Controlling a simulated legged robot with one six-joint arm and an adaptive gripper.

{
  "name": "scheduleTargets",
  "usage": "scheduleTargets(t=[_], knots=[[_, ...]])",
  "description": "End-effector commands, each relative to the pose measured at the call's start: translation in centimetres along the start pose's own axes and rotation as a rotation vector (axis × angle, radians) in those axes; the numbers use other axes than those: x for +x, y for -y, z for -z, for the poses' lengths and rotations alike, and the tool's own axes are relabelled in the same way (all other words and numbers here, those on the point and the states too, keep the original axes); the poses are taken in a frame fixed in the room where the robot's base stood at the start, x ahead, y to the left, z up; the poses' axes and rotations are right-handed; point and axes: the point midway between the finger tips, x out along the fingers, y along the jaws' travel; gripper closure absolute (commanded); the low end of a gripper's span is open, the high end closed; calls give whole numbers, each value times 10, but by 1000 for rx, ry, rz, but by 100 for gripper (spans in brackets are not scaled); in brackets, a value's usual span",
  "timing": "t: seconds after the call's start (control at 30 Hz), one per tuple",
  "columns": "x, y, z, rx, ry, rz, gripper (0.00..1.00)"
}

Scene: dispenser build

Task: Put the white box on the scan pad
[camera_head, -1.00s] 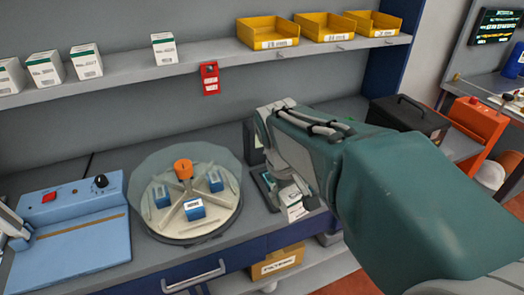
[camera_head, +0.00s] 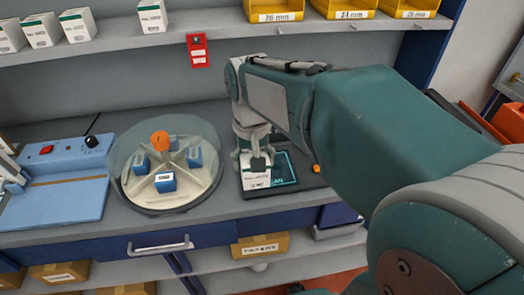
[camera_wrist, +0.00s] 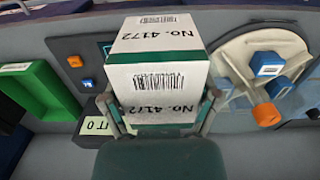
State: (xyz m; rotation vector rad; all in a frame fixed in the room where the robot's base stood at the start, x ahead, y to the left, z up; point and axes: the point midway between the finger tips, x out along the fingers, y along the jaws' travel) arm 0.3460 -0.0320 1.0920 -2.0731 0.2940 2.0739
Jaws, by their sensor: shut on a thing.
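The white box (camera_head: 256,180) has a green band and a printed label; its "No. 4172" and barcode show in the wrist view (camera_wrist: 158,80). My gripper (camera_head: 254,160) is shut on it, with one finger at each side in the wrist view. The scan pad (camera_head: 285,172) is a dark plate with a glowing cyan outline on the bench. In the head view the box overlaps the pad's left front part; I cannot tell whether it touches the pad. The box hides part of the pad in the wrist view.
A round turntable (camera_head: 200,197) with a clear cover, an orange knob and several blue boxes stands close left of the pad. A blue machine (camera_head: 60,205) is farther left. The shelf (camera_head: 130,45) above holds white boxes and yellow bins (camera_head: 345,10). An orange button (camera_head: 316,168) sits right of the pad.

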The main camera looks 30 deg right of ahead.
Motion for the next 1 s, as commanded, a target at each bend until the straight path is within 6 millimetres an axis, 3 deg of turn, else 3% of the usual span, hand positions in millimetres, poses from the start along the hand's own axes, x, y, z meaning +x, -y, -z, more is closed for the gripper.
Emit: scheduleTargets(t=[0.5,0.7,1.0], knots=[[49,-48,86,3,5,2,81],[81,-59,108,2,3,2,81],[103,-68,124,1,3,2,81]])
